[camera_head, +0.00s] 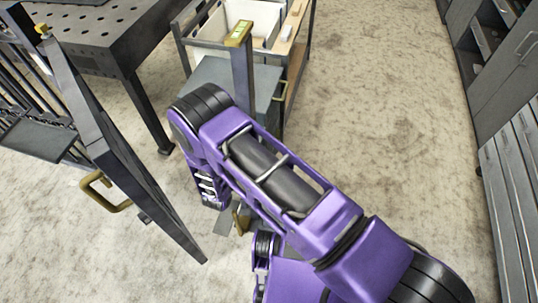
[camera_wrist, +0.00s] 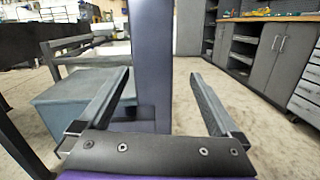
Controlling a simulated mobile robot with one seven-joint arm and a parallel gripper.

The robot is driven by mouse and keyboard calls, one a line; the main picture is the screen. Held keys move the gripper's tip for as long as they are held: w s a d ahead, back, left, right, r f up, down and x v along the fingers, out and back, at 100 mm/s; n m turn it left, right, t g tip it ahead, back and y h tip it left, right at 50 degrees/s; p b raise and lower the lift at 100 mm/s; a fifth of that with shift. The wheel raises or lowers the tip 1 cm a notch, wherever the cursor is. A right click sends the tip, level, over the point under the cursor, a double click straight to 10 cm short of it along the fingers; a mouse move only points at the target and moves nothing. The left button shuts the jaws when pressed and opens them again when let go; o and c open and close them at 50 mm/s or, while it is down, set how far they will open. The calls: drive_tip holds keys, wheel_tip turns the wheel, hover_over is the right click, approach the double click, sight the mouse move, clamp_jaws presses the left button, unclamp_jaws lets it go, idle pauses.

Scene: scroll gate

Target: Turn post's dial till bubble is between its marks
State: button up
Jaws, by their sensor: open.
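The grey post (camera_head: 243,75) stands upright right of the gate, with its lower part hidden behind my arm. Its brass cap (camera_head: 235,41) carries a small green level vial (camera_head: 240,31); the bubble and marks are too small to read. I cannot make out the dial in either view. In the wrist view the post (camera_wrist: 150,60) rises ahead, between the two fingers of my gripper (camera_wrist: 160,75) as seen from there. The fingers are spread wide and hold nothing; I cannot tell how far the post is from them.
A barred gate (camera_head: 110,150) with a brass handle (camera_head: 105,192) stands at left. Behind the post are a trolley (camera_head: 285,70) with a white bin and a dark perforated table (camera_head: 100,35). Cabinets (camera_head: 505,65) line the right. The floor (camera_head: 390,120) between is clear.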

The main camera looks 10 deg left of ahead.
drive_tip(key=s+f+m+g+h+b, duration=0.1)
drive_tip(key=s+m+h, duration=0.15)
drive_tip(key=s, duration=0.75)
drive_tip(key=a+r+m+t+h+b, duration=0.1)
drive_tip(key=r+m+h, duration=0.3)
drive_tip(key=r, duration=0.7)
drive_tip(key=s+a+r+m+t+h+b, duration=0.1)
drive_tip(key=a+r+m+t+h, duration=0.1)
drive_tip(key=r+h, duration=0.5)
wheel_tip(320, 180, up, 4)
drive_tip(key=shift+a+f+m+t, duration=0.1)
drive_tip(key=shift+a+m+t, duration=0.2)
drive_tip(key=shift+a+m, duration=0.75)
drive_tip(key=shift+d, duration=0.25)
